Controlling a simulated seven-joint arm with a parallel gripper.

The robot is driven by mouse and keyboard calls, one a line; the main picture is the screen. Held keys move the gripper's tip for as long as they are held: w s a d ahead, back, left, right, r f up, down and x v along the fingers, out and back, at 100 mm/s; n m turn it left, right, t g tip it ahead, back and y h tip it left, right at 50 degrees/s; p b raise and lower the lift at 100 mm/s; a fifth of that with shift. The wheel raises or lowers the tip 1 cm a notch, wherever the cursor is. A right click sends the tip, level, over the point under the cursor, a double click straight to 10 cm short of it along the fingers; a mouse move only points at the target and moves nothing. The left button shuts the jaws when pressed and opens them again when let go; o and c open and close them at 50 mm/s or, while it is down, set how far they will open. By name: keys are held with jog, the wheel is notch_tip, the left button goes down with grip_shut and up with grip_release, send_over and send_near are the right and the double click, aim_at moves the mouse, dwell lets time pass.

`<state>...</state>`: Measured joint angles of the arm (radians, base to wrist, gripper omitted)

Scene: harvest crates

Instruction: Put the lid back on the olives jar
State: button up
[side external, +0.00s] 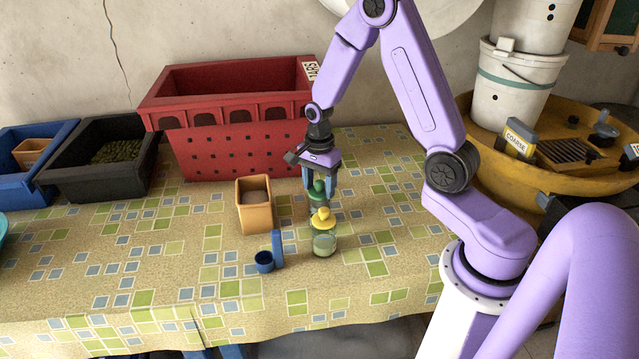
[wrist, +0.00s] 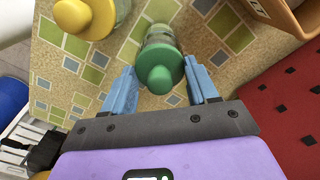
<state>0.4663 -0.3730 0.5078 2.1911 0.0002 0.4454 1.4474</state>
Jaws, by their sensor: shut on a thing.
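The green lid (side external: 318,188) with a round knob is between the blue fingers of my gripper (side external: 320,180). My gripper is shut on the lid. In the wrist view the green lid (wrist: 163,70) lies between the fingertips (wrist: 160,88), with a clear glass jar (wrist: 160,36) under it. I cannot tell whether the lid rests on this jar or hangs just above it. In the side view this jar (side external: 313,209) is partly hidden by a second jar (side external: 324,245) with a yellow lid (side external: 323,219). No label is readable on either jar.
An orange box (side external: 255,213) stands left of the jars. A red crate (side external: 230,150) is behind, with a black crate (side external: 95,185) further left. The front right cloth is clear.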

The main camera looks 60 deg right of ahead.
jog(key=shift+f, duration=0.1)
dwell(0.7)
jog(key=o, duration=1.3)
jog(key=shift+r, duration=3.5)
grip_shut()
jog(key=shift+f, duration=2.15)
